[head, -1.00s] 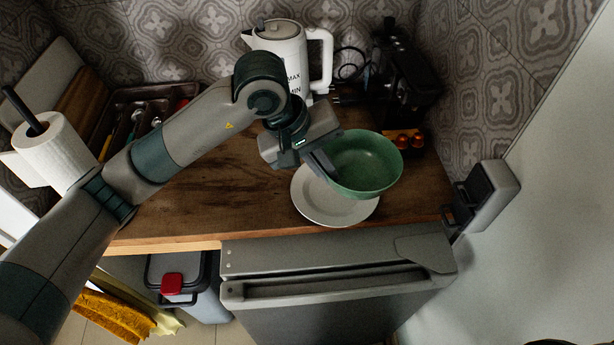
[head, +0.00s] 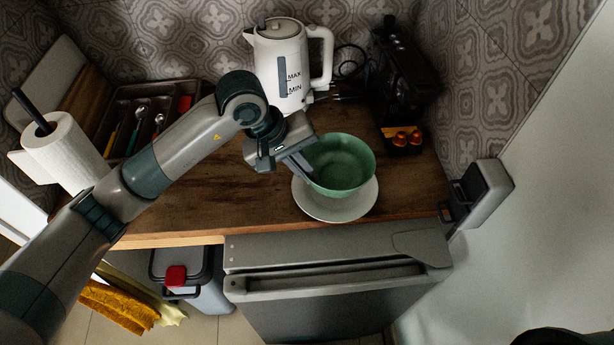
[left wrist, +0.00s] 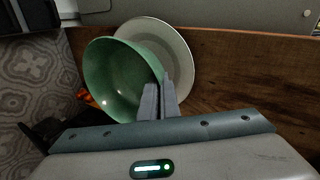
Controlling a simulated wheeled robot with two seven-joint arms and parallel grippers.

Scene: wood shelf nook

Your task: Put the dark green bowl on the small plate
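The dark green bowl (head: 341,165) is over the small white plate (head: 338,214) in the head view, covering much of it. My left gripper (head: 303,168) is shut on the bowl's left rim. In the left wrist view, the fingers (left wrist: 158,100) pinch the bowl (left wrist: 115,78) at its edge, and the plate (left wrist: 178,58) shows partly behind it. The bowl looks roughly level; whether its base touches the plate is hidden. The plate lies on the wooden counter near its front edge.
A white kettle (head: 281,62) stands behind the bowl. A black machine (head: 402,75) with orange capsules (head: 407,138) is at the back right. A cutlery tray (head: 150,118) and paper roll (head: 65,150) are at the left. The counter (head: 225,195) left of the plate is clear.

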